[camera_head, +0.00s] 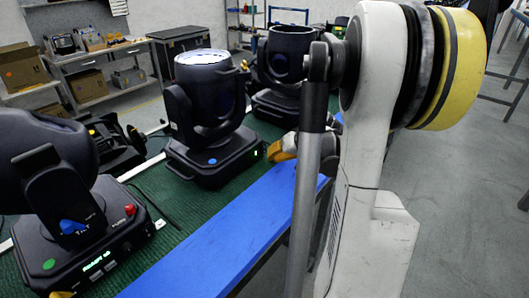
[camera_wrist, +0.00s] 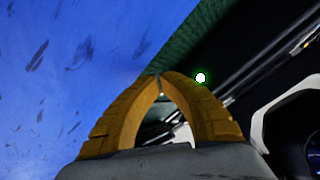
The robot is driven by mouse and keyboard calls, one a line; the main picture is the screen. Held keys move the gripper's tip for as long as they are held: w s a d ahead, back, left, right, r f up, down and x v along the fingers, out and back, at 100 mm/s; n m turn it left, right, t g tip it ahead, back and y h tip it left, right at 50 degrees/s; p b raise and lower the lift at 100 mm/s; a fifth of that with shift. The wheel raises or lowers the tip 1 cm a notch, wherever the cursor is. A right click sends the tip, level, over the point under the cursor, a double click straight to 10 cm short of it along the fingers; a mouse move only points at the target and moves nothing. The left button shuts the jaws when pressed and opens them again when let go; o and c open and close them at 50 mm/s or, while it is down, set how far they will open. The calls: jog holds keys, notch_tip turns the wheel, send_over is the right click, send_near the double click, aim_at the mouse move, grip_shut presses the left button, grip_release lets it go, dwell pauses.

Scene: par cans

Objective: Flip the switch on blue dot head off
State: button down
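The blue dot head (camera_head: 208,95) is a black moving light standing upright at the middle of the green-topped table. Its blue dot (camera_head: 212,161) is on the front of its base. A small green light (camera_head: 257,153) glows at the right end of that base. My gripper (camera_head: 272,152) is just right of this end, its yellow fingers partly hidden by my arm. In the wrist view my gripper (camera_wrist: 160,76) has its fingertips together with nothing seen between them. A bright white round spot with a green glow (camera_wrist: 200,77), seemingly the lit switch, shows just right of the tips.
A green dot head (camera_head: 70,240) with a red button stands at front left. Another black head (camera_head: 287,60) stands behind, partly covered by my arm. A blue strip (camera_head: 225,240) runs along the table's near edge. Grey floor (camera_head: 470,190) at right is open.

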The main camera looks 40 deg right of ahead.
jog(key=shift+w, duration=0.1)
dwell(0.5)
jog(key=shift+w, duration=0.3)
jog(key=shift+w+f, duration=0.1)
jog(key=shift+w, duration=0.25)
dwell(0.6)
jog(key=shift+s, duration=0.15)
jog(key=shift+s, duration=0.6)
jog(key=shift+s+d+r, duration=0.1)
jog(key=shift+s+r, duration=0.05)
jog(key=shift+s, duration=0.7)
jog(key=shift+s+d+r, duration=0.1)
jog(key=shift+s+r, duration=0.05)
jog(key=shift+s, duration=0.65)
jog(key=shift+s+d+r, duration=0.1)
jog(key=shift+s+r, duration=0.05)
jog(key=shift+s, duration=0.7)
jog(key=shift+a, duration=0.1)
